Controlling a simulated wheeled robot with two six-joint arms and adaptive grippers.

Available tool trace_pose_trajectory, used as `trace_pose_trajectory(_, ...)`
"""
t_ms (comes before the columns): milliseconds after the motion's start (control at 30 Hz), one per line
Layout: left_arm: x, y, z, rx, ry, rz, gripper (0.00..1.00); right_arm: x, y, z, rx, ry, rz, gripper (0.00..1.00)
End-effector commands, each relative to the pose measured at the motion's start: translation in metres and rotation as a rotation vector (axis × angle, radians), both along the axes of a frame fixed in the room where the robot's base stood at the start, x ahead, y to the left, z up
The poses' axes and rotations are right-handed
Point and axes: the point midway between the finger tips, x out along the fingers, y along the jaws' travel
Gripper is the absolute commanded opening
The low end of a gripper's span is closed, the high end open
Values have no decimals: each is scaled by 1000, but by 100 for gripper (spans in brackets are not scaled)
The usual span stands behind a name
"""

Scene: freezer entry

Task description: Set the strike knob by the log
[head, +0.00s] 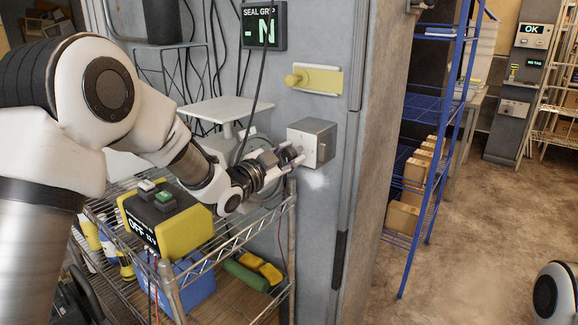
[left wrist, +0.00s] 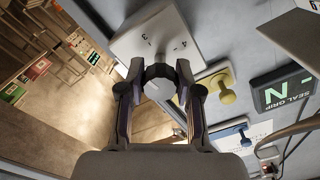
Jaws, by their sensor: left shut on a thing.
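The strike knob (left wrist: 158,88) is a dark round knob with a pale, faceted front. It is on a grey metal box (head: 312,143) fixed to the freezer wall. My left gripper (head: 291,157) is shut on the knob, with its fingers on either side of it. In the left wrist view the gripper (left wrist: 158,82) covers part of the knob, and the box face (left wrist: 152,40) shows the numerals 3 and 4. A white sheet (left wrist: 258,131) is on the wall, its writing too small to read; I cannot tell if it is the log. My right gripper is out of view.
A yellow plate with a knob (head: 315,79) is above the box. A SEAL GRIP display (head: 264,26) reads N. A wire cart (head: 225,262) with a yellow-black device (head: 165,217) stands below my left arm. Blue shelving (head: 432,120) is at right, beside open floor.

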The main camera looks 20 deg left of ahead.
Motion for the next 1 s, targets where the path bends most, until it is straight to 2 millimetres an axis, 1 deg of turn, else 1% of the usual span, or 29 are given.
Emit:
trace_pose_trajectory(33, -1, 0, -8, 28, 0, -1, 0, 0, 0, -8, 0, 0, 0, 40)
trace_pose_trajectory(300, -1, 0, -6, 133, -37, -1, 0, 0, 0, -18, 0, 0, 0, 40)
trace_pose_trajectory(833, -1, 0, -5, 160, -46, -2, 0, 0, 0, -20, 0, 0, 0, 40)
trace_pose_trajectory(867, -1, 0, -5, 160, -46, -2, 37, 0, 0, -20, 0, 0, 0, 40)
trace_pose_trajectory(900, -1, 0, -5, 160, -47, -1, 52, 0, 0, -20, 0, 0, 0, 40)
trace_pose_trajectory(933, -1, 0, -4, 160, -47, -1, 60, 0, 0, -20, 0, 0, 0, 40)
trace_pose_trajectory(1000, 0, 0, -4, 159, -49, -1, 60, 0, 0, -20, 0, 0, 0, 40)
